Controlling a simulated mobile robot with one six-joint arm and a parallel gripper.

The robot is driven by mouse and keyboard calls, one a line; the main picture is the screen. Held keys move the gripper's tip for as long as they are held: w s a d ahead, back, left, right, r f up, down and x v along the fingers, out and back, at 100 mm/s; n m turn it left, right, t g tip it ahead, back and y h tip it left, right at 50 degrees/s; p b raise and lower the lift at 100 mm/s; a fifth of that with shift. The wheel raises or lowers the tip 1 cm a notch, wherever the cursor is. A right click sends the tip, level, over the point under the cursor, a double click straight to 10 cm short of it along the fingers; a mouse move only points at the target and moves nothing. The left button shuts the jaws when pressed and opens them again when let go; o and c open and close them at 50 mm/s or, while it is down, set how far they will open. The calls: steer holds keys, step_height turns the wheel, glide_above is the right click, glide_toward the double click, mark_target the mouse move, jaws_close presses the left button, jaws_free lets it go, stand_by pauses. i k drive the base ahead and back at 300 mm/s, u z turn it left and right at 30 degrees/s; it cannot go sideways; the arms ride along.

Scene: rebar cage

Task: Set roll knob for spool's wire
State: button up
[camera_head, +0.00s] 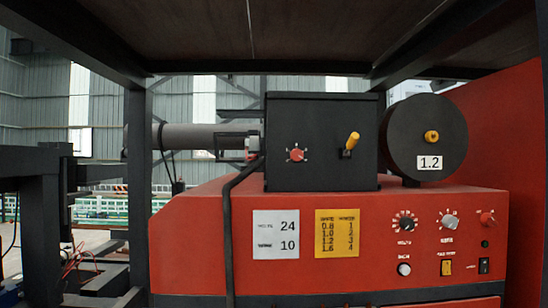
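The roll knob (297,154) is a small red dial on the front of a black box (318,115), with small marks around it too fine to read. Its pointer setting is too small to tell. The black wire spool (405,130), labelled 1.2, stands at the right of the box. A yellow chart (337,233) on the red machine pairs wire with a number: 0.8 with 1, 1.0 with 2, 1.2 with 3, 1.6 with 4. My gripper is not in view.
The red machine (375,275) carries a white card (276,234) reading 24 and 10. Several other knobs and a switch (484,265) sit at its right. A yellow-tipped lever (352,141) sticks out right of the roll knob. A dark shelf (270,35) hangs above.

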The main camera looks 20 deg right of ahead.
mark_target(296, 155)
steer(key=z, duration=0.45)
steer(key=k, duration=0.2)
steer(key=u, duration=3)
steer(key=k, duration=0.7)
steer(key=u, duration=0.2)
